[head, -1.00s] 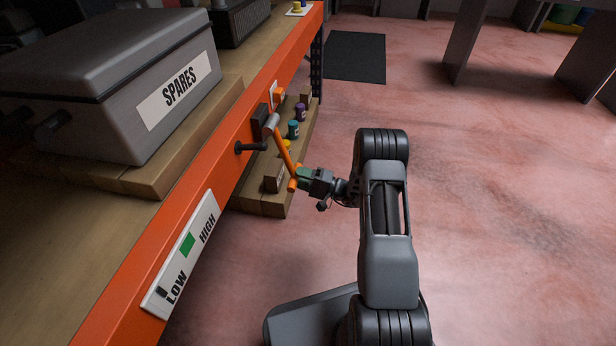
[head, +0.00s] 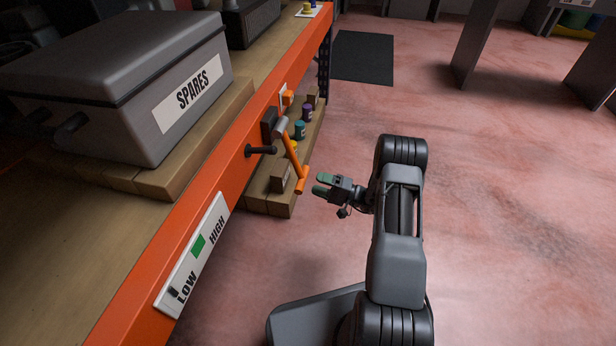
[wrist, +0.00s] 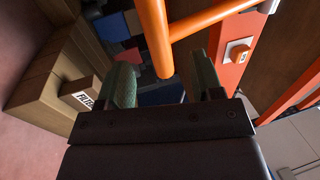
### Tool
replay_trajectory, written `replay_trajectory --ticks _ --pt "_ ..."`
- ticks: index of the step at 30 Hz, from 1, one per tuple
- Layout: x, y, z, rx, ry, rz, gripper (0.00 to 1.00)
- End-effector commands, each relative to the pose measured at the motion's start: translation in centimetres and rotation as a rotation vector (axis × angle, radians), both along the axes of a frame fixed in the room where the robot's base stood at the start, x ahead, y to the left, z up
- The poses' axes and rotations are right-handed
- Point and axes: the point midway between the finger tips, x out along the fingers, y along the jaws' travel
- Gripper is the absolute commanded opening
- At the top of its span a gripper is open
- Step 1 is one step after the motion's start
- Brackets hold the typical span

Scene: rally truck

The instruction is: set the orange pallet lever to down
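The orange pallet lever (head: 292,152) is mounted on the side of the orange shelf beam at a grey pivot. Its arm slopes down and outward from the pivot and ends in a crossbar handle. My gripper (head: 319,185) is just right of the handle, with a small gap between them in the head view. In the wrist view the lever (wrist: 154,35) comes in from the top, its handle end showing between my two green-padded fingers (wrist: 165,85). The fingers are spread and hold nothing.
A black peg (head: 261,150) sticks out of the orange beam (head: 150,262) near the lever. A low wooden pallet (head: 268,205) with small jars and a box lies below. A grey SPARES case (head: 120,85) stands on the shelf. The floor (head: 500,230) to the right is clear.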

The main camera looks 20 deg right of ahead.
Motion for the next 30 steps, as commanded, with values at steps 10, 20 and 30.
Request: replay_trajectory --ticks 10,20,30 --pt "-3.0 -5.9 -1.1 0.012 0.001 -0.018 0.60" --pt "-3.9 -7.6 -1.6 0.016 0.002 -0.016 0.60" --pt "-3.9 -7.6 -1.6 0.016 0.001 -0.017 0.60"
